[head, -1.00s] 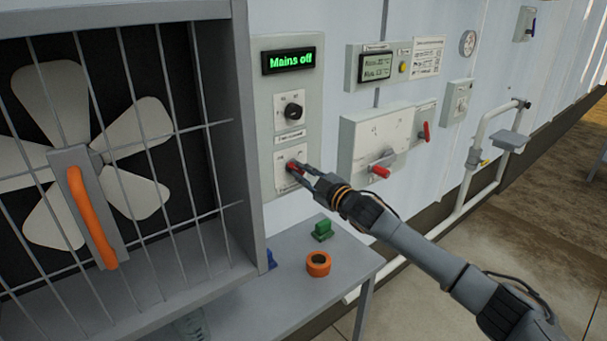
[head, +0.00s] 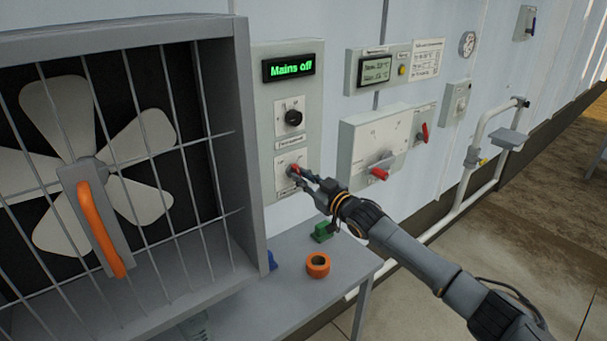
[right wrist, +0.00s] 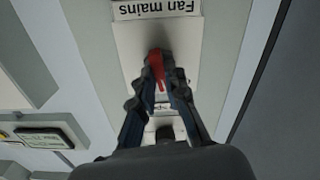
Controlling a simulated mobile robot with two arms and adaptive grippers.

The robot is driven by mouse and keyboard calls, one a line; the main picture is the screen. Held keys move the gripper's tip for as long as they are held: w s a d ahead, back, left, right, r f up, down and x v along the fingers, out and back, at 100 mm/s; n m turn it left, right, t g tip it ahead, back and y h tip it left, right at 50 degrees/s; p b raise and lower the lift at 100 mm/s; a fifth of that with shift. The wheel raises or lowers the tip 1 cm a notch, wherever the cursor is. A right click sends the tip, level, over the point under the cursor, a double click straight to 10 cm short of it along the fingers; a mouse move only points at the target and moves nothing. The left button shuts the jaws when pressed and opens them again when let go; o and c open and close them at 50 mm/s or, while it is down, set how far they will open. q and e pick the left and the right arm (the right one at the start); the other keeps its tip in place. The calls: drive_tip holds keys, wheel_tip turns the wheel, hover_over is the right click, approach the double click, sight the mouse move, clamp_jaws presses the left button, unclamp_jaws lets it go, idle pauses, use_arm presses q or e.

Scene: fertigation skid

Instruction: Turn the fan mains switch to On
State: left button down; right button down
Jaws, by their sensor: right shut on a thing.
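The fan mains switch is a red handle (head: 294,168) on a pale plate (head: 284,186) low on the grey control panel (head: 263,140). In the right wrist view the red handle (right wrist: 156,68) shows between my fingers, beside the upside-down label "Fan mains" (right wrist: 156,8). My right gripper (head: 299,172) is shut on the handle; in the right wrist view its fingertips (right wrist: 157,80) sit on both sides of it. The display (head: 290,67) reads "Mains off". My left gripper is not in view.
A black knob (head: 293,117) sits above the switch. The caged fan (head: 90,170) with an orange handle stands at left. A grey table (head: 290,300) below holds a green block (head: 322,232) and an orange ring (head: 318,265). A box with a red-handled lever (head: 379,174) is at right.

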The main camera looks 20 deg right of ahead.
drive_tip(key=shift+f+m+b, duration=0.1)
drive_tip(key=shift+m+b, duration=0.65)
drive_tip(key=shift+m, duration=4.95)
drive_tip(key=c, duration=1.4)
unclamp_jaws()
drive_tip(key=shift+o, duration=0.2)
drive_tip(key=shift+s, duration=0.1)
drive_tip(key=v, duration=1.2)
